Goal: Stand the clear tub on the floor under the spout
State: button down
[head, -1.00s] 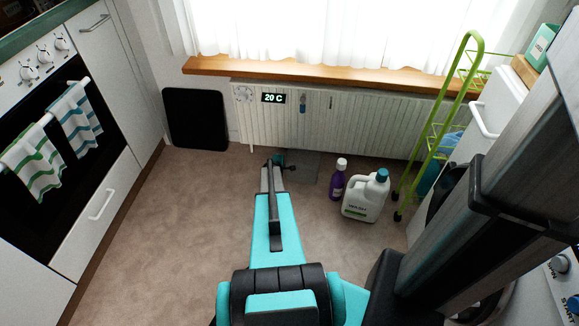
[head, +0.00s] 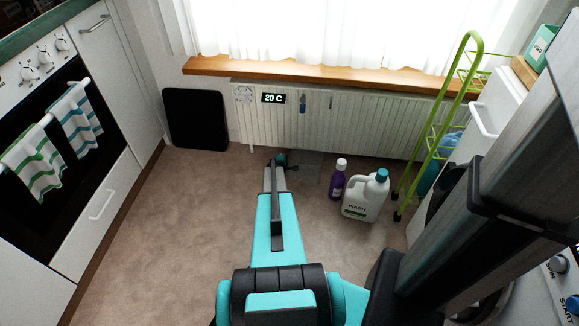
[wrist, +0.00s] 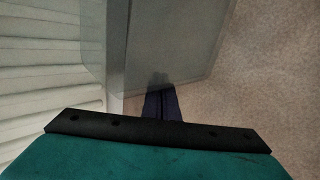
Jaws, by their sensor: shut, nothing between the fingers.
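The clear tub (head: 308,166) is a faint, see-through grey shape on the floor in front of the radiator, just right of my gripper (head: 281,160) in the head view. In the wrist view the tub (wrist: 180,40) fills the upper middle as a smoky, see-through wall. My gripper's dark fingers (wrist: 161,98) are shut together and empty, close against or overlapping the tub's lower edge; I cannot tell whether they touch.
The white radiator (head: 375,125) runs along the back wall. A purple bottle (head: 337,182) and a white wash jug (head: 365,197) stand right of the tub. A green wheeled rack (head: 437,130) is further right. A black panel (head: 195,120) leans at left. The left floor is clear.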

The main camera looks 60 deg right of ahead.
jog(key=shift+s+d, duration=0.3)
jog(key=shift+s, duration=0.2)
jog(key=shift+s+d, duration=0.15)
jog(key=shift+s, duration=0.15)
jog(key=shift+s+d+p, duration=0.15)
jog(key=shift+s+p, duration=0.15)
jog(key=shift+p, duration=0.05)
jog(key=shift+s+d+p, duration=0.3)
jog(key=shift+s, duration=0.4)
jog(key=shift+s+d+p, duration=0.25)
jog(key=shift+s+d, duration=0.05)
jog(key=shift+s, duration=0.45)
jog(key=shift+s+d+p, duration=0.3)
jog(key=shift+s, duration=0.4)
dwell(0.5)
jog(key=shift+w, duration=0.1)
jog(key=shift+w+a+b, duration=0.3)
jog(key=shift+w+b, duration=0.25)
jog(key=shift+w, duration=0.05)
jog(key=s+d+r+p+v, duration=0.1)
jog(key=p+v, duration=0.1)
jog(key=v, duration=1)
jog(key=shift+r, duration=0.35)
dwell(0.9)
